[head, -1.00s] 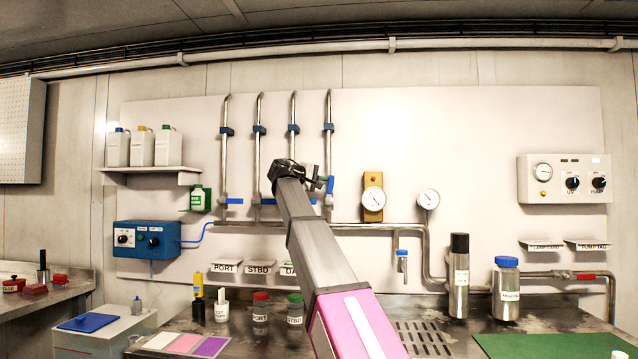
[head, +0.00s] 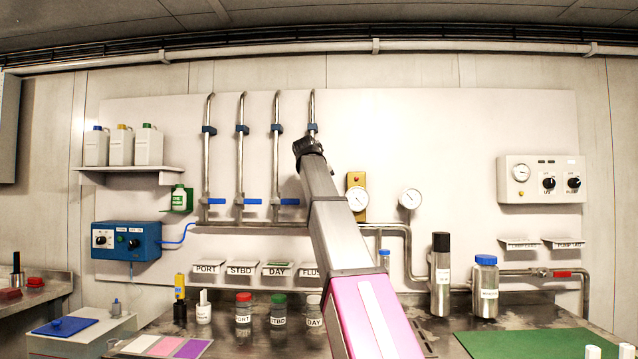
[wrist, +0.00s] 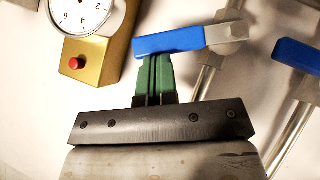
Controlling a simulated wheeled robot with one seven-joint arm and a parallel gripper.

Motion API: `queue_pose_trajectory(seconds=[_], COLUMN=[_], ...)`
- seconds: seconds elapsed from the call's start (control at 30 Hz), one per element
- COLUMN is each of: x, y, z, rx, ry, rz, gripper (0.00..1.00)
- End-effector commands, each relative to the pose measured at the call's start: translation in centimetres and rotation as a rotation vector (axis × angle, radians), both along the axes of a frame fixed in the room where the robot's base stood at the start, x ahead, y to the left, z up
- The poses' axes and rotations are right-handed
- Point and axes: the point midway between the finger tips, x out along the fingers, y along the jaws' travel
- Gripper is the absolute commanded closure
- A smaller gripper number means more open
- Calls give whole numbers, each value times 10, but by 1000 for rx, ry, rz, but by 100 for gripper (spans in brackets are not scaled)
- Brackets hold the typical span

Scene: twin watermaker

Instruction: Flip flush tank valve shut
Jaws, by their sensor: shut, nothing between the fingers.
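The flush tank valve is on the rightmost upright pipe (head: 312,108) in the head view, where my arm hides its handle. The wrist view is upside down. It shows the valve's blue handle (wrist: 180,41) lying crosswise to its pipe, joined to a grey valve body (wrist: 230,33). My gripper (wrist: 155,60) is shut and empty. Its green fingertips overlap the handle's edge near the free end; I cannot tell if they touch it. The fingertips are hidden in the head view.
Three neighbouring valve handles, such as the nearest (head: 289,202), lie horizontal. A brass-coloured gauge block (head: 357,181) with a red button (wrist: 76,64) is close beside the flush handle. Labelled jars (head: 278,311) and bottles (head: 440,275) stand on the counter below.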

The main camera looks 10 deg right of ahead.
Motion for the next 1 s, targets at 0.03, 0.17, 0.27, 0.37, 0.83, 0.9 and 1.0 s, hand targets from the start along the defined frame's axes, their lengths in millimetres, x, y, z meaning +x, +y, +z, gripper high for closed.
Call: queue_pose_trajectory(seconds=[0.03,0.17,0.27,0.37,0.83,0.9,1.0], x=[-2,-4,-5,-5,-6,-7,-7], y=[-4,-11,-15,-18,-24,-24,-25], z=[-3,-10,-15,-20,-32,-32,-33], rx=[44,156,235,305,364,363,363], ry=[-12,-42,-65,-82,-98,-99,-97], rz=[-1,-1,-2,-1,1,0,0], gripper=[100,100,100,100,100,100,100])
